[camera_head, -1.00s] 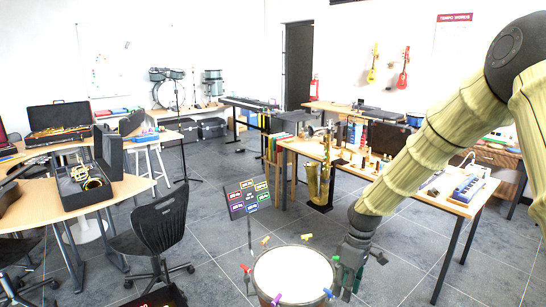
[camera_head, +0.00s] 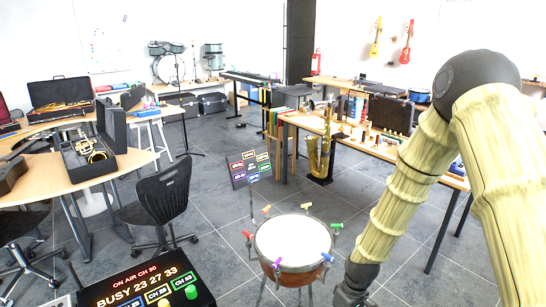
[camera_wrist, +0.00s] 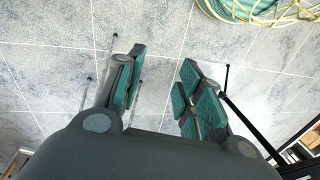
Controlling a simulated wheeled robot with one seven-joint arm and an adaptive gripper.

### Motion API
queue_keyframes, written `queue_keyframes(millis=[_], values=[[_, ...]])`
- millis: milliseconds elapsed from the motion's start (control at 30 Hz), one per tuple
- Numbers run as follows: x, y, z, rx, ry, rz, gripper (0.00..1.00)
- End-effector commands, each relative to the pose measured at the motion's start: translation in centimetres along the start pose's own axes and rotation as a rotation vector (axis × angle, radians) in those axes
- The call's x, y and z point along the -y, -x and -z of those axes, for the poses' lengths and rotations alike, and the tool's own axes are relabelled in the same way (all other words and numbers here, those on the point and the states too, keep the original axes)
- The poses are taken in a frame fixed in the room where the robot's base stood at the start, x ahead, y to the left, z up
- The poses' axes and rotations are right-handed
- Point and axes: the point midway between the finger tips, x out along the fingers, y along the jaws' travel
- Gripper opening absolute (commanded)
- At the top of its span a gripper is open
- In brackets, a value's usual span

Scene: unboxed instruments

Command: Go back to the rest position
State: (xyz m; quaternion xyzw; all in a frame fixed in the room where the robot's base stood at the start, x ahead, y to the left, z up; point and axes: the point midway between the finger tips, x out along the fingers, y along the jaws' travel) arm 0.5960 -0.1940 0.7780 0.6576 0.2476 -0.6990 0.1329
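My gripper (camera_wrist: 158,85) shows in the wrist view with its two teal-padded fingers spread apart and nothing between them. Grey floor tiles lie beyond the fingers. In the head view my arm comes down from the right edge, and its wrist end is at the bottom, right of the drum; the fingers are cut off there. The drum (camera_head: 293,238) stands on thin legs with coloured pegs around its rim, apart from my wrist.
A black box with a lit display (camera_head: 150,285) is at the bottom left. A black chair (camera_head: 160,205) stands by the left table (camera_head: 40,200). A long table (camera_head: 395,157) with instruments is behind my arm. Grey floor (camera_head: 220,215) is open around the drum.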

Motion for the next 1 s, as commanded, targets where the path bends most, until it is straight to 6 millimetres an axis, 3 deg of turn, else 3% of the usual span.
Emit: queue_keyframes(millis=[33, 200, 400, 600, 700, 833, 1000], values=[[0.9, -2.6, -2.1, 0.008, -0.042, 0.0, 0.37], [3.2, -8.8, -8.3, -0.006, -0.2, -0.028, 0.37], [6.2, -13.7, -16.2, -0.021, -0.376, -0.074, 0.37], [8.6, -15.7, -22.9, -0.043, -0.514, -0.125, 0.37], [9.2, -16.0, -24.9, -0.053, -0.555, -0.143, 0.37], [9.7, -16.0, -26.1, -0.061, -0.581, -0.154, 0.37], [9.7, -16.0, -26.2, -0.063, -0.584, -0.156, 0.37]])
